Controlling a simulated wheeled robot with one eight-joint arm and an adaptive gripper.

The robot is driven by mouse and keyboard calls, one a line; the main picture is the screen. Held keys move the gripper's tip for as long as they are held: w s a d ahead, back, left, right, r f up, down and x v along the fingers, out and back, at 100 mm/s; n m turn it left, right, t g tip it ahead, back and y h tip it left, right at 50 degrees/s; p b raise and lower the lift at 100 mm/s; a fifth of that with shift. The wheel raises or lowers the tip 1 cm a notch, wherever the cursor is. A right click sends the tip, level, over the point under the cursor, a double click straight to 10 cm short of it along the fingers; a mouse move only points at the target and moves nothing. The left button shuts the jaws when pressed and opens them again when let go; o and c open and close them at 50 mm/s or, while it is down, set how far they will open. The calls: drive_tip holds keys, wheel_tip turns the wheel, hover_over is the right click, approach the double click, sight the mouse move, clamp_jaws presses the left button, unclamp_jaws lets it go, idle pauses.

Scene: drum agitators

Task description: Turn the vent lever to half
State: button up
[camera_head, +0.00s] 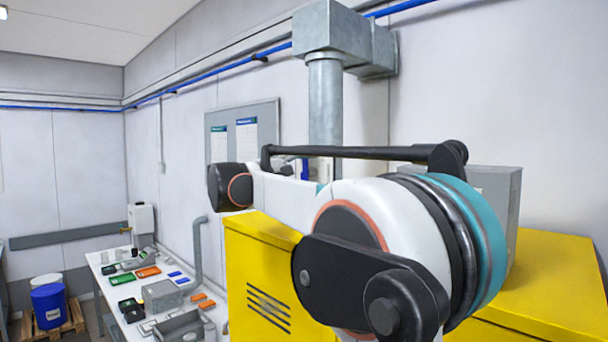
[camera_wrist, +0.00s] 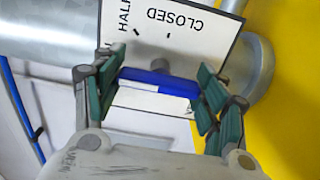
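The vent lever (camera_wrist: 165,82) is a blue bar with a pale patch, in front of a white label plate (camera_wrist: 205,38) in the wrist view. A round grey hub (camera_wrist: 158,66) shows behind it. The plate reads CLOSED upside down, with HALF, partly cut off, to its left. My gripper (camera_wrist: 158,92) is open, its green-padded fingers on either side of the lever near its two ends. I cannot tell whether the pads touch it. In the head view, a bit of blue (camera_head: 305,169) shows by the duct; my arm hides most of the gripper and plate.
A grey vertical duct (camera_head: 325,100) runs down the wall behind my arm. Yellow cabinets (camera_head: 262,285) stand below and to the right, with a grey box (camera_head: 497,190) on top. A white table (camera_head: 100,268) with parts and a blue drum (camera_head: 49,305) are at left.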

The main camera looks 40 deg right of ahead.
drive_tip(key=shift+m, duration=0.3)
drive_tip(key=m, duration=0.3)
drive_tip(key=shift+m+b, duration=0.3)
drive_tip(key=shift+b, duration=0.1)
drive_tip(key=shift+m, duration=2.2)
drive_tip(key=o, duration=1.1)
drive_tip(key=shift+a, duration=0.1)
